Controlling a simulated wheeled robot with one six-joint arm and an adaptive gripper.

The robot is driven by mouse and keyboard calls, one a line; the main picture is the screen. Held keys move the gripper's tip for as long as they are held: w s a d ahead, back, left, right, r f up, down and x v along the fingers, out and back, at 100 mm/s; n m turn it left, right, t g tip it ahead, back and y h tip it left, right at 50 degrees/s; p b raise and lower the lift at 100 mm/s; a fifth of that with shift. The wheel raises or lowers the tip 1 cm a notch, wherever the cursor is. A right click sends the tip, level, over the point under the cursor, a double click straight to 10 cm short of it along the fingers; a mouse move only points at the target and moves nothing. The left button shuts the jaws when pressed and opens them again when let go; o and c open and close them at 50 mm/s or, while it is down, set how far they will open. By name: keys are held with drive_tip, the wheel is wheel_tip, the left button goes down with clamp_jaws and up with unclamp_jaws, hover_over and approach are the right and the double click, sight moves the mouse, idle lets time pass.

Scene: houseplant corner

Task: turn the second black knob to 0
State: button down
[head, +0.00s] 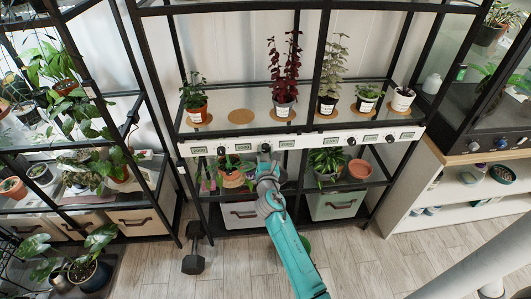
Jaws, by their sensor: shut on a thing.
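A white control panel (308,139) runs along the front of the middle shelf, with several black knobs and small labels. The first black knob (221,151) is at the left. The second black knob (265,148) is right of it, with my gripper (265,157) up against it from the front and below. My gripper is shut on this knob and partly hides it. The pointer direction and scale of the knob are too small to read. Two more knobs (352,141) (390,138) are farther right on the panel.
Potted plants, one tall and dark red (285,70), stand on the shelf above the panel. Plants and a terracotta pot (360,169) sit below. A cabinet (470,185) is at the right. Bare floor lies in front.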

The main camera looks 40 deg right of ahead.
drive_tip(key=shift+f+n, duration=0.1)
drive_tip(key=shift+n, duration=0.3)
drive_tip(key=c, duration=0.8)
unclamp_jaws()
drive_tip(key=shift+a, duration=0.1)
drive_tip(key=v, duration=1.2)
